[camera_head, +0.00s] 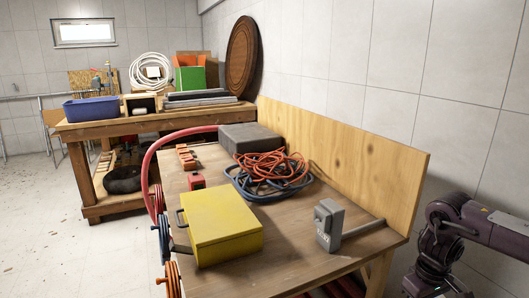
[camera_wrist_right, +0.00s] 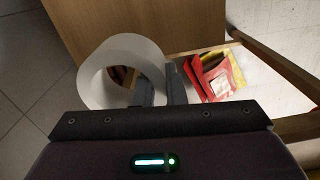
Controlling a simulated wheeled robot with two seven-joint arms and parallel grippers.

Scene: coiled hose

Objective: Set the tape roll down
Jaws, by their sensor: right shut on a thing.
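The tape roll (camera_wrist_right: 107,62) is a wide pale grey-white ring in the right wrist view, left of centre. My right gripper (camera_wrist_right: 160,85) is shut on the right side of its wall, with the roll's open hole facing the camera. The roll is held in front of a brown wooden surface; I cannot tell how far it is from that surface. In the head view my right arm shows at the lower right, but its gripper and the roll are out of frame. My left gripper is in neither view.
The workbench (camera_head: 285,270) holds a yellow toolbox (camera_head: 222,227), a grey device (camera_head: 328,225), coiled cables (camera_head: 268,172) and a dark grey case (camera_head: 249,138). Its front right top has some bare room.

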